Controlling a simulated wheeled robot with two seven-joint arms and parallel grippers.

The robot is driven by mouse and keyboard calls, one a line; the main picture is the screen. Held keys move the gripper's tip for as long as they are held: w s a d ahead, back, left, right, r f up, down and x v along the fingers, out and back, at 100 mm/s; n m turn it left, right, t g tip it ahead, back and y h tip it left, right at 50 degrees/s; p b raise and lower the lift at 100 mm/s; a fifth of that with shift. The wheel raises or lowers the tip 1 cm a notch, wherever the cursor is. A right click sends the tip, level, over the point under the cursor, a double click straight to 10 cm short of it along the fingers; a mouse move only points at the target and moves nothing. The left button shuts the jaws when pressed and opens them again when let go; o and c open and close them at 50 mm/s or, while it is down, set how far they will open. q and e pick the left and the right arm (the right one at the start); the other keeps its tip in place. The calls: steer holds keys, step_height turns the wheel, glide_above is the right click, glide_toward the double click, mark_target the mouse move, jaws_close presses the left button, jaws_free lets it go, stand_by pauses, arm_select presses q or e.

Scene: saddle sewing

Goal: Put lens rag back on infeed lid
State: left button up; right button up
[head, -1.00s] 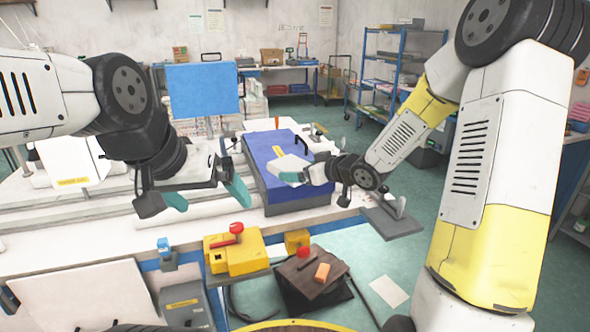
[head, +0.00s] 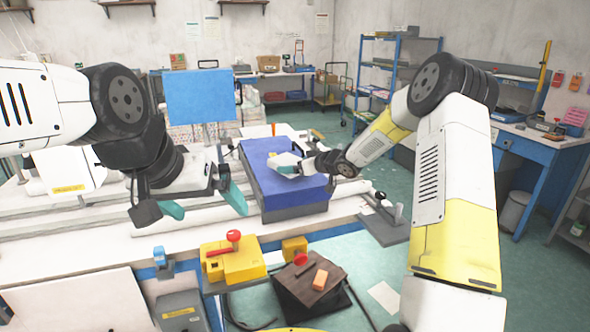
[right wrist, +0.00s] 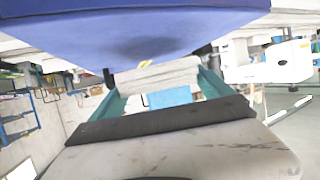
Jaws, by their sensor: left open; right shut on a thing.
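The infeed lid, a blue box-like cover (head: 290,195), sits on a grey base on the white bench, at the middle of the head view. Its blue surface also fills the top of the right wrist view (right wrist: 130,32). My right gripper (head: 278,162) is over the lid, shut on a pale grey folded piece (right wrist: 155,75), apparently the lens rag. The rag lies between the teal fingers, close to the blue surface; whether they touch is unclear. My left gripper (head: 205,202) is open and empty above the bench, left of the lid.
A yellow box with a red knob (head: 233,258) stands at the bench's front edge. A dark block with an orange piece (head: 319,280) is in front. A grey plate with a lever (head: 385,222) lies right of the lid. A blue panel (head: 200,95) stands behind.

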steer(key=shift+f, duration=0.6)
steer(key=shift+f, duration=0.15)
steer(key=shift+f, duration=0.5)
steer(key=o, duration=1.1)
steer(key=shift+r, duration=0.1)
